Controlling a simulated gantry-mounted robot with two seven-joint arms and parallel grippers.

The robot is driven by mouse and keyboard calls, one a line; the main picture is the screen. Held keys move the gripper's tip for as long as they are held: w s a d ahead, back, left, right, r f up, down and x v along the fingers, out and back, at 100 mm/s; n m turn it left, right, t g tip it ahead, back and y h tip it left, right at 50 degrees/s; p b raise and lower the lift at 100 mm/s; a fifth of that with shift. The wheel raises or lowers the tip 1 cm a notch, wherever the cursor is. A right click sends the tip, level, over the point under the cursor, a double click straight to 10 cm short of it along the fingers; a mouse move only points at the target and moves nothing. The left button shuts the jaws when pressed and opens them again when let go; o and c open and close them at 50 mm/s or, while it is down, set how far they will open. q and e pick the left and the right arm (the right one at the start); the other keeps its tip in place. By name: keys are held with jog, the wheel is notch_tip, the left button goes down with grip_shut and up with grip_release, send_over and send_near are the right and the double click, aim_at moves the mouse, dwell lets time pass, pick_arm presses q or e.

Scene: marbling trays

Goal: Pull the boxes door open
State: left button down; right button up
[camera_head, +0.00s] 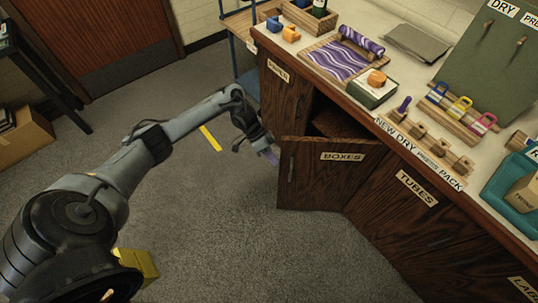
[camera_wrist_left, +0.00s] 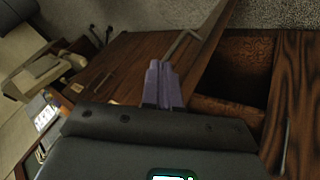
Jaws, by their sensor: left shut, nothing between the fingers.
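The dark wood door labelled BOXES (camera_head: 335,178) stands partly open, swung out from the cabinet. Its metal handle (camera_head: 291,168) is near its free left edge. In the left wrist view the door's handle (camera_wrist_left: 182,45) shows just beyond the fingertips, and the dark cabinet opening lies to the right. My left gripper (camera_head: 271,157) is beside the door's free edge, with its purple fingers (camera_wrist_left: 160,68) shut and empty. I cannot tell whether the fingers touch the door. My right gripper is not in view.
The counter (camera_head: 395,97) above carries a purple marbled sheet (camera_head: 338,60), wooden stands and a teal tray (camera_head: 497,185). The TUBES door (camera_head: 405,215) right of the open door is shut. Grey carpet (camera_head: 240,235) in front of the door is clear. A blue-framed shelf (camera_head: 234,42) stands behind.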

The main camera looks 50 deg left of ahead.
pick_arm(q)
jog(key=d+f, duration=0.4)
jog(key=d, duration=0.3)
jog(key=shift+s+f+b, duration=0.3)
jog(key=shift+s+b, duration=0.05)
jog(key=shift+b, duration=0.05)
jog(key=shift+a+r, duration=0.1)
dwell(1.2)
